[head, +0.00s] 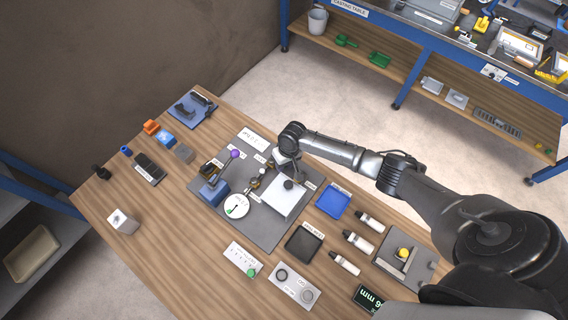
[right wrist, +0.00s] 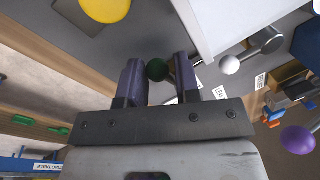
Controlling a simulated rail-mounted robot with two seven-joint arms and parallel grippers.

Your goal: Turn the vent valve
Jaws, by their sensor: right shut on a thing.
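My right gripper (head: 281,166) is over the grey plate at the back edge of the white box (head: 283,198). In the right wrist view its two fingers (right wrist: 160,72) are shut on a small dark green round knob (right wrist: 157,69), which I take to be the vent valve's handle. The knob sits beside the white box (right wrist: 215,22). The arm hides the knob and fingertips in the head view. A white ball on a metal lever (right wrist: 230,65) is a little to the right, apart from the fingers. My left gripper is out of view.
The grey plate (head: 265,235) also carries a dial (head: 236,206) and a purple ball (head: 235,154). A blue tray (head: 334,201), a black tray (head: 304,243) and several bottles stand to the right. A yellow round part (right wrist: 105,8) shows in the wrist view.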

